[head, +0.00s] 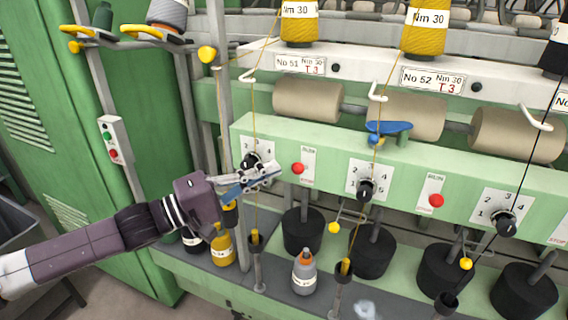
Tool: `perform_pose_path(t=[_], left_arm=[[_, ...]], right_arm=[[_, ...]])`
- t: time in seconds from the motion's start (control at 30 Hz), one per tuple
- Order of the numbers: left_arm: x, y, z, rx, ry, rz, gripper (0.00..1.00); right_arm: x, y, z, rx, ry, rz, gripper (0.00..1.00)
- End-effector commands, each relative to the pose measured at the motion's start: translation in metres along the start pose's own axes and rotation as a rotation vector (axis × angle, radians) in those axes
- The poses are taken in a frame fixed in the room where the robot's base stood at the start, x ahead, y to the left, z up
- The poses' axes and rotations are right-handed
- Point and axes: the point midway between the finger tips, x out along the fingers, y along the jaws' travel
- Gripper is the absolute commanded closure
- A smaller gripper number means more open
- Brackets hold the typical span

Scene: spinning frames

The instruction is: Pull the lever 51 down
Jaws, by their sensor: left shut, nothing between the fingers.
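The No 51 sign (301,65) is on the white rail at upper middle. Below it, a red lever knob (298,168) stands out from the pale green panel, beside a narrow plate (308,163) with RUN at its top. My left gripper (276,171) is shut and empty. Its fingertips are just left of the red knob, at about the same height in the picture; I cannot tell whether they touch it. The gripper covers part of the panel below the black dial (251,160). My right gripper is not in view.
A second red knob (436,200) is under the No 52 sign (432,80). Yellow threads run down in front of the panel. A green cabinet (60,150) is at left.

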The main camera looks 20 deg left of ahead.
Motion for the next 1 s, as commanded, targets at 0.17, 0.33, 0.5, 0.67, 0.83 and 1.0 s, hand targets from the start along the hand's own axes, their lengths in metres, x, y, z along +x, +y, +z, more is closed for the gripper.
perform_pose_path(t=[0.17, 0.33, 0.5, 0.67, 0.83, 1.0], left_arm=[[0.014, 0.003, 0.000, 0.003, -0.001, 0.004, 1.00], [0.027, 0.003, -0.001, 0.001, 0.000, 0.002, 1.00], [0.036, 0.002, 0.000, 0.001, -0.001, 0.001, 1.00], [0.039, 0.000, 0.001, 0.001, -0.002, -0.001, 1.00], [0.039, 0.000, 0.001, 0.001, -0.002, -0.001, 1.00], [0.039, 0.000, 0.001, 0.001, -0.002, 0.000, 1.00]], right_arm=[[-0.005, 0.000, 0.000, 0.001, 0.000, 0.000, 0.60], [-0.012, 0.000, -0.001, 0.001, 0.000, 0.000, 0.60], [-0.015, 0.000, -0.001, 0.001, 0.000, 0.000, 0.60], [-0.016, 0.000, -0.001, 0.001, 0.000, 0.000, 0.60], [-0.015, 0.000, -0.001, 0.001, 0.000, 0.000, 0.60], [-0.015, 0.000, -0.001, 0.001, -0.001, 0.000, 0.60]])
